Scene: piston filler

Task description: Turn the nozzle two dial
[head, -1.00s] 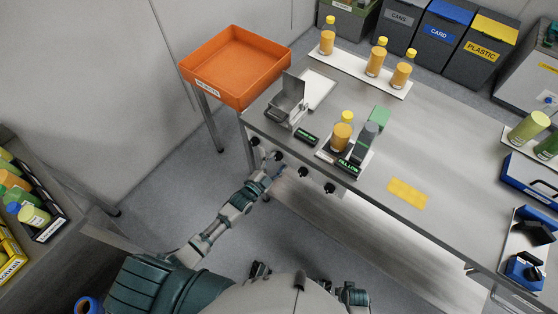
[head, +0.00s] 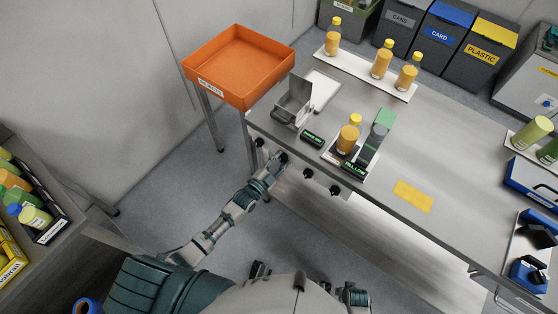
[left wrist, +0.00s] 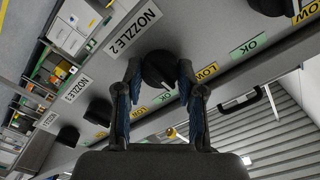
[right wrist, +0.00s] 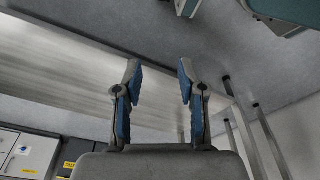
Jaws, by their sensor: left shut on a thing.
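The nozzle two dial (left wrist: 159,69) is a round black knob beside the NOZZLE 2 label (left wrist: 133,27) in the left wrist view. My left gripper (left wrist: 160,75) has its fingers on both sides of this dial and is shut on it. In the head view my left gripper (head: 279,161) is at the bench's front edge, partly covering the dial. Yellow LOW and green OK tags (left wrist: 249,47) lie along the panel near the dial. My right gripper (right wrist: 158,72) is open and empty, below the bench.
Neighbouring black dials (head: 308,173) sit along the same front edge. An orange REJECTS tray (head: 240,65) is at the left end.

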